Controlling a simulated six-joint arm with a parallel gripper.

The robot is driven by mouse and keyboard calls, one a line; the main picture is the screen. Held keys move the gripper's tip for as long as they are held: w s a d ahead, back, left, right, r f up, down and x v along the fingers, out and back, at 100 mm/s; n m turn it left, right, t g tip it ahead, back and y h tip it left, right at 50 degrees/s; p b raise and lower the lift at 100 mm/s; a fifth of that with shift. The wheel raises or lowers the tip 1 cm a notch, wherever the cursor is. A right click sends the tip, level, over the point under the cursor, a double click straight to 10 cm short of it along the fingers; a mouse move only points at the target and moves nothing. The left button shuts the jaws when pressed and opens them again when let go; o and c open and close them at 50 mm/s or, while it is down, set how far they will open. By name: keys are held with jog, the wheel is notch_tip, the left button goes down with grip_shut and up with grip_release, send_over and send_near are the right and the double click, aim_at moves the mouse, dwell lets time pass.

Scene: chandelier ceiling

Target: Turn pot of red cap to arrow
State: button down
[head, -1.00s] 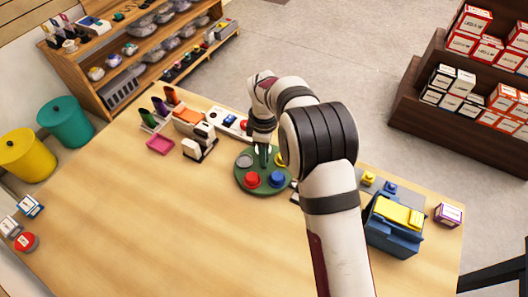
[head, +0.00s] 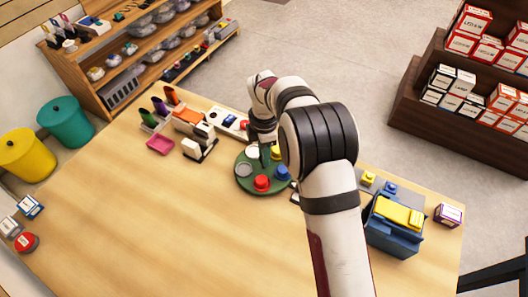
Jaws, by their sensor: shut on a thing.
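A round dark green turntable (head: 250,186) lies on the table and carries several capped pots in a ring. The pot with the red cap (head: 262,183) is at its near side. The blue-capped pot (head: 281,173) is to its right, the grey-capped one (head: 244,171) to its left. A white-capped pot (head: 252,152) and a yellow-capped pot (head: 276,153) are on the far side. My gripper (head: 264,161) points down at the turntable's middle, shut on what seems to be its centre handle, mostly hidden. I cannot make out an arrow; my arm covers the area to the right.
A pen holder (head: 152,120), a pink tray (head: 160,145) and a white-and-black device (head: 199,145) stand left of the turntable. A blue-and-yellow machine (head: 396,222) stands right of my arm.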

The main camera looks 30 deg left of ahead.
jog(key=shift+r+n, duration=0.1)
jog(key=shift+n, duration=5.7)
jog(key=c, duration=0.6)
grip_release()
